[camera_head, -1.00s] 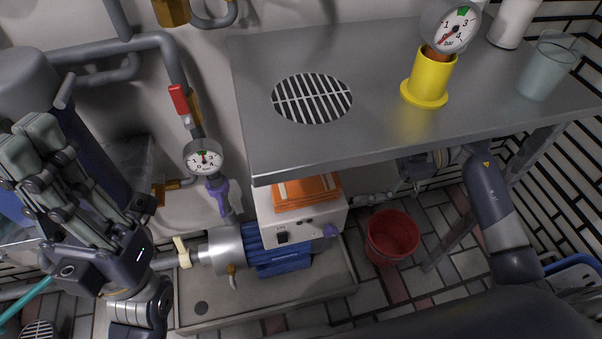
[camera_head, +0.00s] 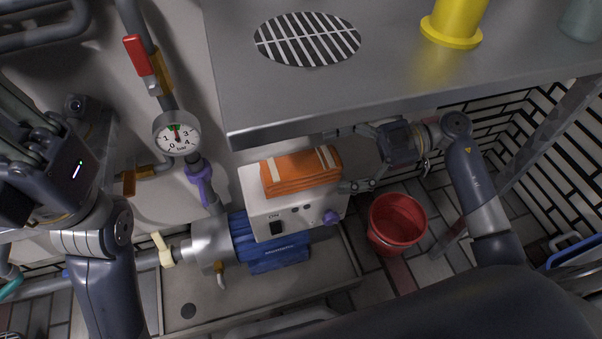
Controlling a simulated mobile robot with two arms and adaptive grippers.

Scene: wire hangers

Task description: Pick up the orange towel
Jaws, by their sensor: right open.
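The orange towel (camera_head: 290,177), folded flat with pale stripes, lies on top of the white control box (camera_head: 262,209) below the metal table. My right gripper (camera_head: 346,160) reaches in from the right under the table edge. It is open, with its fingers spread at the right end of the towel. One finger is near the box's right top corner; the other is partly hidden by the table edge. I cannot tell whether either touches the towel. My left gripper (camera_head: 38,135) is at the left edge, away from the towel, its fingers partly cut off.
The metal table (camera_head: 390,70) overhangs just above the towel and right gripper. A pressure gauge (camera_head: 176,134) and purple valve handle (camera_head: 200,182) stand left of the box. A blue motor (camera_head: 272,248) is below it. A red bucket (camera_head: 396,222) stands on the floor to the right.

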